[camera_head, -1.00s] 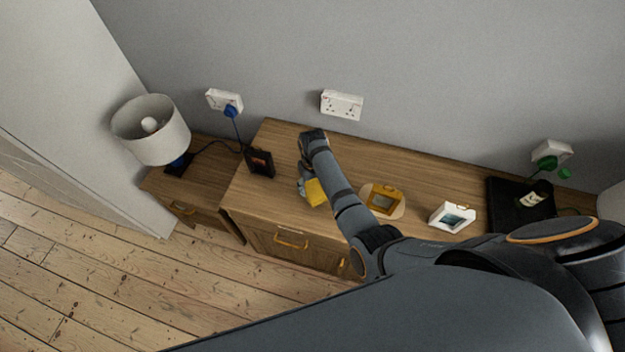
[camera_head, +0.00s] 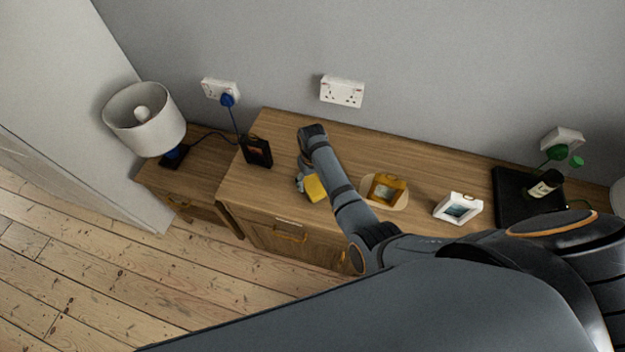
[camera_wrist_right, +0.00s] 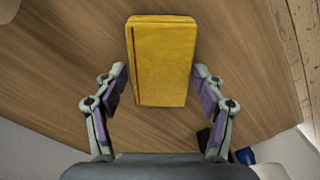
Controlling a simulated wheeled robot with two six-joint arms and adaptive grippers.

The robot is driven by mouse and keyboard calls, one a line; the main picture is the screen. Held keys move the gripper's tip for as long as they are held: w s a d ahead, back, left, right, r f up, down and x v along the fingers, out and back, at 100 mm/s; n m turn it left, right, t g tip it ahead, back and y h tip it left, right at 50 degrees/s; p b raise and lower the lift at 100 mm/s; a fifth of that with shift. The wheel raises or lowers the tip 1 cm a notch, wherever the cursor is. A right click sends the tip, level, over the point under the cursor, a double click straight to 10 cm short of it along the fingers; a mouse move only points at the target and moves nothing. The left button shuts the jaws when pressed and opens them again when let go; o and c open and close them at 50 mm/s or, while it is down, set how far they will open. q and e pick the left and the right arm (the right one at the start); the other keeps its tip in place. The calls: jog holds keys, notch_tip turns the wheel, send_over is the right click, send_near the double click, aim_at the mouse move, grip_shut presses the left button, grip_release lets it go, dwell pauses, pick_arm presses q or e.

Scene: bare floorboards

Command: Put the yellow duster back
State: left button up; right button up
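The yellow duster (camera_head: 316,188) is a folded yellow block on the wooden cabinet top (camera_head: 262,190), near its front edge. In the right wrist view the duster (camera_wrist_right: 164,50) lies flat on the wood, with a dark line along its left side. My right gripper (camera_wrist_right: 159,70) is open, with one finger on each side of the duster and a small gap showing on both sides. In the head view my right gripper (camera_head: 303,183) is mostly hidden under my forearm, beside the duster. My left gripper is not in view.
A black-framed picture (camera_head: 257,151) stands to the left. An orange frame (camera_head: 386,189) on a pale mat, a white frame (camera_head: 458,208) and a black tray (camera_head: 512,190) with a bottle (camera_head: 544,184) are to the right. A lamp (camera_head: 146,120) stands on a lower side table.

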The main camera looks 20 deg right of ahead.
aim_at(312, 182)
jog(key=shift+o, duration=0.6)
jog(key=shift+r, duration=0.2)
pick_arm(q)
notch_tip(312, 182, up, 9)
jog(key=p, duration=0.8)
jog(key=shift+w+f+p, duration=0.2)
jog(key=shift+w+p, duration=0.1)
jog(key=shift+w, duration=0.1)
pick_arm(e)
notch_tip(312, 182, up, 12)
